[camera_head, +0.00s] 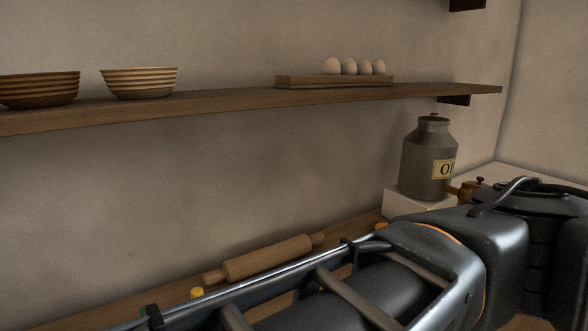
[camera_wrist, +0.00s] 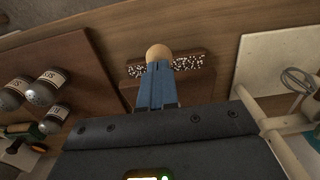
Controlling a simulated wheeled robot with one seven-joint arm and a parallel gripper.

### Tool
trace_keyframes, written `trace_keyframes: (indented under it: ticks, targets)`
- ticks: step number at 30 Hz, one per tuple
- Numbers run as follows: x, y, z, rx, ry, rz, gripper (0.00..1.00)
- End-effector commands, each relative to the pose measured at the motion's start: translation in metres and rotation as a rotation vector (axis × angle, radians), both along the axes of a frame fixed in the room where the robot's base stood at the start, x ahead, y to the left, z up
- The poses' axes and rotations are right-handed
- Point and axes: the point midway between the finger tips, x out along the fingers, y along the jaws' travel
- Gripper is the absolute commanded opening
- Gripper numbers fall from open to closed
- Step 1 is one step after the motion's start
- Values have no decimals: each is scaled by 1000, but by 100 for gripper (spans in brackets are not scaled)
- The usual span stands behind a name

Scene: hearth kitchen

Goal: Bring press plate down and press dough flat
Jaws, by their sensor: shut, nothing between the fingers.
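In the wrist view my gripper (camera_wrist: 158,66) has its two blue fingers together, with nothing between them. A round tan wooden-looking ball (camera_wrist: 158,51) shows just beyond the fingertips; I cannot tell whether it is a knob of the press or dough, or whether the fingers touch it. Behind it a brown block with a white-speckled strip (camera_wrist: 188,63) lies across the wooden surface, partly hidden by the fingers. I cannot make out the press plate or the dough for certain. In the head view my arm covers the lower right and hides the work area.
A pale board (camera_wrist: 262,65) and a whisk (camera_wrist: 297,80) are at the right.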

Motion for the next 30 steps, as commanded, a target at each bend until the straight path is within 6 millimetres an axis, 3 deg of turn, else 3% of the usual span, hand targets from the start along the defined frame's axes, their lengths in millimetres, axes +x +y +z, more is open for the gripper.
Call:
trace_keyframes:
  ticks: [30]
  targets:
    - [-4,-3,-12,-1,-1,0,0]
